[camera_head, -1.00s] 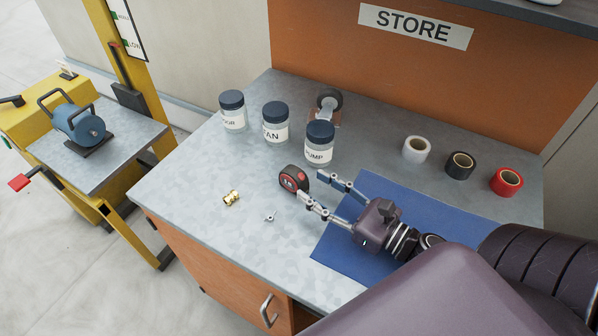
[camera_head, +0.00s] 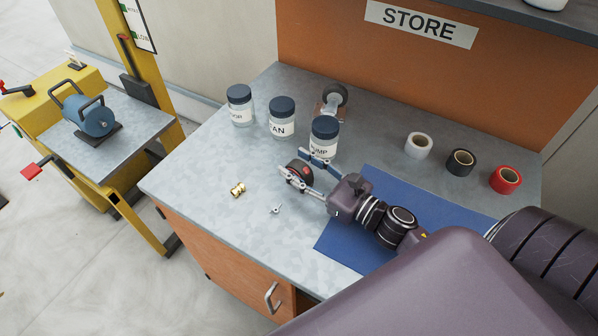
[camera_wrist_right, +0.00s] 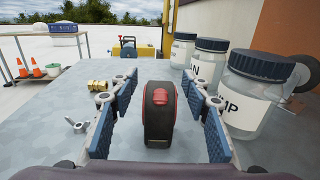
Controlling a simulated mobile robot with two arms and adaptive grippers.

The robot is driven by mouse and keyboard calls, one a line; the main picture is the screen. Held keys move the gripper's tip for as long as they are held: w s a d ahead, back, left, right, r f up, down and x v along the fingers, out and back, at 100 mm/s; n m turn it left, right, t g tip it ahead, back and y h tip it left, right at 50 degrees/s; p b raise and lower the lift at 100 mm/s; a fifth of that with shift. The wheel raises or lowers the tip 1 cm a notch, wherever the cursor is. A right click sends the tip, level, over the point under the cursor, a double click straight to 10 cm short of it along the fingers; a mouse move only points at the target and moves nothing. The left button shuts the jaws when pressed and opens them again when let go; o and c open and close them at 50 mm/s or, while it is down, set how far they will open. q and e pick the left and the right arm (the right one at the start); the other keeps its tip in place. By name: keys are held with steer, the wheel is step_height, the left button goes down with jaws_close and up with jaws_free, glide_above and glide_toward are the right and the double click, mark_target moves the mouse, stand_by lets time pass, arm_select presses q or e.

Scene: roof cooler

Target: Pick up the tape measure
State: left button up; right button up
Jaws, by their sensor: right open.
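The tape measure (camera_head: 300,173) is black with a red patch and stands upright on the grey metal worktop. In the right wrist view the tape measure (camera_wrist_right: 160,113) stands between the two blue finger pads, with a visible gap on each side. My right gripper (camera_head: 303,167) is open around it; the right wrist view also shows the open gripper (camera_wrist_right: 160,115). In the head view the fingers partly hide the tape measure. My left gripper is not in view.
A jar labelled PUMP (camera_head: 324,137) stands close beside the far finger. Two more jars (camera_head: 282,118) (camera_head: 240,105) stand to its left. A brass fitting (camera_head: 238,190) and a wing nut (camera_head: 276,208) lie nearby. A blue mat (camera_head: 345,240) lies under my arm. Tape rolls (camera_head: 460,163) stand at right.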

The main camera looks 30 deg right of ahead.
jaws_close()
steer(key=shift+r, duration=0.2)
